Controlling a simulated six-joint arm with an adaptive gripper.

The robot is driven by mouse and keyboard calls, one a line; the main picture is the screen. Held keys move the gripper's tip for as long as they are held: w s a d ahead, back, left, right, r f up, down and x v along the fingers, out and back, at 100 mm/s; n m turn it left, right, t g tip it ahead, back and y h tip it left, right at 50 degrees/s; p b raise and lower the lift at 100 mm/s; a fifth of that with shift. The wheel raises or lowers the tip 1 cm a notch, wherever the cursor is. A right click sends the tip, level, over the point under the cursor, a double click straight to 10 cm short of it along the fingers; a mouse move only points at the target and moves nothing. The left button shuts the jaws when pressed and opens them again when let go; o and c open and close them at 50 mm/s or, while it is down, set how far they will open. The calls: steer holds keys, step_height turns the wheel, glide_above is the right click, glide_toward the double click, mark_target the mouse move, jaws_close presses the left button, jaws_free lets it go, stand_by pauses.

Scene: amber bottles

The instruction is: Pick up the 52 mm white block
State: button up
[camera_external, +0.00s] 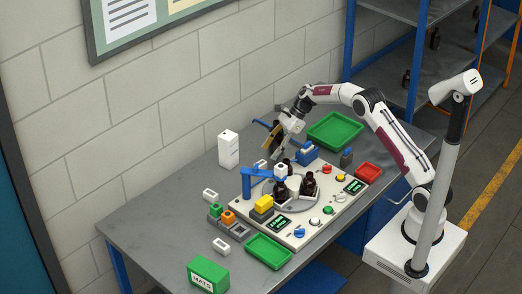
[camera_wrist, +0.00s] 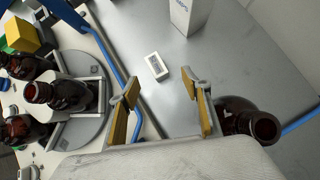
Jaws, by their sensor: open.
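A small white block (camera_wrist: 157,67) with a dark marking on top lies on the grey table, ahead of and between my fingertips in the wrist view. In the external view my gripper (camera_external: 268,142) is above the table's back part, beyond the machine and apart from the blocks.
A tall white box (camera_external: 228,148) stands near the wall; it also shows in the wrist view (camera_wrist: 190,17). A brown bottle (camera_wrist: 250,120) is right beside my right finger. Several bottles stand on the round turntable (camera_wrist: 85,135). Green trays (camera_external: 334,130) and a red tray (camera_external: 368,172) flank the machine.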

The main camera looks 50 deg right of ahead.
mark_target(261, 163)
steer(key=shift+f, duration=0.1)
steer(key=shift+x, duration=1.25)
steer(key=shift+a, duration=0.15)
steer(key=shift+w+a+f, duration=0.2)
steer(key=shift+a+f, duration=1.05)
steer(key=shift+a, duration=0.2)
steer(key=shift+w+a+f, duration=0.15)
steer(key=shift+a+f, duration=0.2)
steer(key=shift+f, duration=0.15)
jaws_close()
